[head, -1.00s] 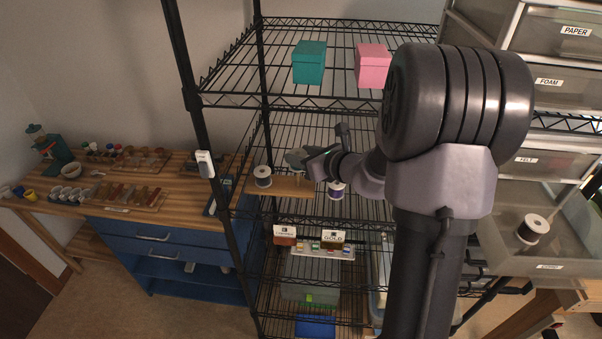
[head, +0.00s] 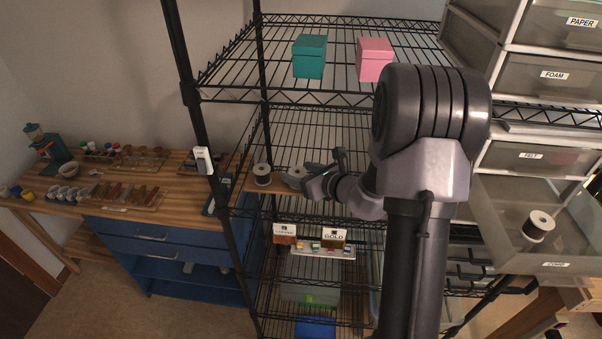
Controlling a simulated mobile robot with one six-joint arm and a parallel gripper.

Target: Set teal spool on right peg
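A spool (head: 294,177) with a grey, tilted-looking flange is at the tip of my gripper (head: 305,180), low over a wooden peg board (head: 258,188) on the middle wire shelf. Its thread colour does not show clearly, so I cannot confirm that it is teal. My gripper comes in from the right and seems shut on this spool; the fingertips are small and partly hidden. Another spool (head: 262,174) with dark thread stands on the board's left end. The right part of the board and any peg there are hidden behind my gripper and wrist.
A teal box (head: 309,57) and a pink box (head: 375,60) stand on the shelf above. A black rack post (head: 205,135) is left of the board. Labelled sample cards (head: 333,236) stand below. Another spool (head: 538,226) sits in the right drawer.

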